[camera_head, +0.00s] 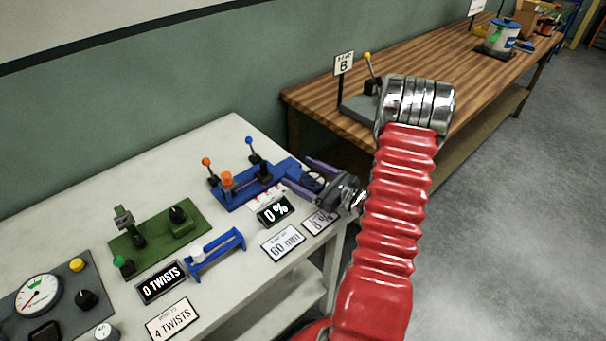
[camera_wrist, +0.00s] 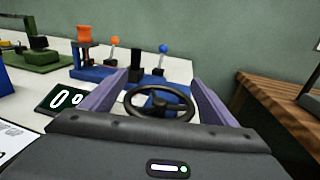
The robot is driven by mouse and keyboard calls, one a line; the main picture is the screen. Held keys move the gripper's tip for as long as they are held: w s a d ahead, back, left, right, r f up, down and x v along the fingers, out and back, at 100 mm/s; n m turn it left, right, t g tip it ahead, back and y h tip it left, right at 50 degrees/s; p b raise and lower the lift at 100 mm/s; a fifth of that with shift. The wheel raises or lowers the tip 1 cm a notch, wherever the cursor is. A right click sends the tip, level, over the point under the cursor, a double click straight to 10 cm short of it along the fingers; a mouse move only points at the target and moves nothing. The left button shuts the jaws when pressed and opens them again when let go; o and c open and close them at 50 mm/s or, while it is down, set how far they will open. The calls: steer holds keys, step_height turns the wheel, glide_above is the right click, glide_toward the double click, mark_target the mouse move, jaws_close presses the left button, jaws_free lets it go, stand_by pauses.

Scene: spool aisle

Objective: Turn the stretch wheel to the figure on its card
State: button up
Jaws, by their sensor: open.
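The stretch wheel, a small black handwheel with spokes (camera_wrist: 160,102), sits at the right end of the blue stretch rig (camera_head: 240,190) on the white table. My gripper (camera_head: 318,177) is open, its two purple fingers on either side of the wheel; I cannot tell whether they touch it. In the wrist view my gripper (camera_wrist: 158,86) frames the wheel between its fingers. The black display (camera_head: 274,212) in front of the rig reads 0 %. A pale card (camera_head: 320,221) beside my gripper shows an 8 and a % sign, and is partly hidden by my gripper.
The rig carries an orange-knobbed lever (camera_head: 207,163) and a blue-knobbed lever (camera_head: 250,144). A 60 mm card (camera_head: 283,243) lies nearby. A green twist rig (camera_head: 158,237) stands left. A wooden bench (camera_head: 320,105) is behind, to the right. Grey floor is open at right.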

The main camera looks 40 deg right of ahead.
steer(key=shift+c, duration=0.7)
steer(key=c, duration=0.9)
steer(key=shift+m+h, duration=0.4)
steer(key=shift+h, duration=0.2)
steer(key=shift+d+m+h, duration=0.2)
steer(key=shift+m+h, duration=0.45)
steer(key=shift+h, duration=0.35)
steer(key=shift+d+m+h, duration=0.25)
steer(key=shift+m+h, duration=0.35)
steer(key=shift+h, duration=0.4)
steer(key=shift+d+m+h, duration=0.2)
steer(key=shift+m+h, duration=0.45)
steer(key=shift+h, duration=0.35)
steer(key=shift+d+m+g+h, duration=0.2)
steer(key=shift+m+h, duration=0.3)
steer(key=shift+h, duration=0.25)
steer(key=shift+d+m+g+h, duration=0.15)
steer(key=shift+m+h, duration=0.35)
steer(key=shift+h, duration=0.25)
steer(key=shift+s+d+m+g+h, duration=0.2)
steer(key=shift+d+m+g+h, duration=0.15)
steer(key=shift+m+h, duration=0.35)
steer(key=shift+h, duration=0.3)
steer(key=o, duration=1)
